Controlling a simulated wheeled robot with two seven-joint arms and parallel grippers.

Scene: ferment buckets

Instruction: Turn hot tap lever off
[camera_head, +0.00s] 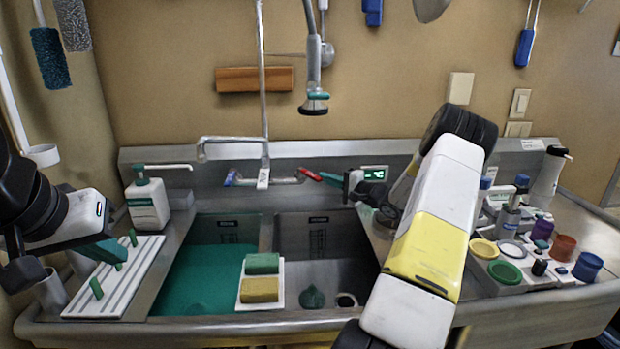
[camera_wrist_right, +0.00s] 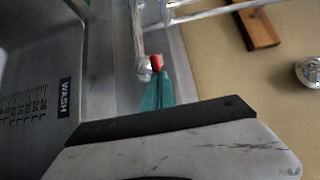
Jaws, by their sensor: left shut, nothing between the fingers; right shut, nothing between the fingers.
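The hot tap lever is red (camera_head: 310,174) and sits at the right end of the tap body, above the sink's back edge. It also shows in the right wrist view (camera_wrist_right: 156,62). My right gripper (camera_head: 325,177) is shut, its teal fingertips right at the red lever from the right. In the right wrist view, the closed fingertips (camera_wrist_right: 157,84) end just at the lever; I cannot tell whether they touch it. A blue lever (camera_head: 230,178) is at the tap's left end. My left gripper (camera_head: 120,251) is shut and empty over the white drainer at the left.
The left basin (camera_head: 205,285) holds green liquid. A white tray (camera_head: 262,303) with a green and a yellow sponge sits at the divider. A soap bottle (camera_head: 148,206) stands at the back left. Bottles and coloured caps crowd the right counter. A sprayer (camera_head: 314,97) hangs above the tap.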

